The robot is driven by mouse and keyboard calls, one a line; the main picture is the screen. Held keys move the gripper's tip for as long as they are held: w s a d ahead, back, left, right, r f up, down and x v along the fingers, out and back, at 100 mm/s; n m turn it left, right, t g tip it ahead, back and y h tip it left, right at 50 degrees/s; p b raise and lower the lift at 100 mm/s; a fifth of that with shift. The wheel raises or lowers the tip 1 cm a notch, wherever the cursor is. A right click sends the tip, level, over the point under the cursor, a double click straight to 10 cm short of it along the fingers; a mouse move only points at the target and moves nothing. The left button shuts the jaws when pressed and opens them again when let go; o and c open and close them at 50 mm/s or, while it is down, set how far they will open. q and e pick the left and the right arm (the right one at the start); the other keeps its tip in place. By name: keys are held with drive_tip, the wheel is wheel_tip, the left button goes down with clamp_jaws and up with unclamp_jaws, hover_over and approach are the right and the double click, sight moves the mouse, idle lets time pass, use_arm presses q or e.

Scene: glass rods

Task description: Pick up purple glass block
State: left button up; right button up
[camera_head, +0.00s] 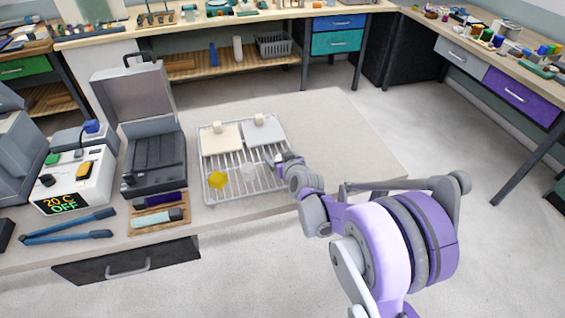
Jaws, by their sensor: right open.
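My right gripper (281,160) is over the right side of the wire rack (206,197) on the near table. It is open, though its fingers look small and partly merge with the rack. I cannot make out a distinct purple glass block; the purple near the fingertips may be part of my gripper, and the gripper hides the rack behind it. A yellow block (218,181) sits on the rack at the front left. A pale clear block (248,171) sits near the rack's middle, left of my gripper. My left gripper is not in view.
Two pale plates (221,142) (262,134) with knobs lie on the back of the rack. Left of it stand an open grey case (152,160) and a white heater box (75,188). The table's right end is clear.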

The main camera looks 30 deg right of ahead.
clamp_jaws()
idle(0.4)
drive_tip(key=shift+r, duration=0.1)
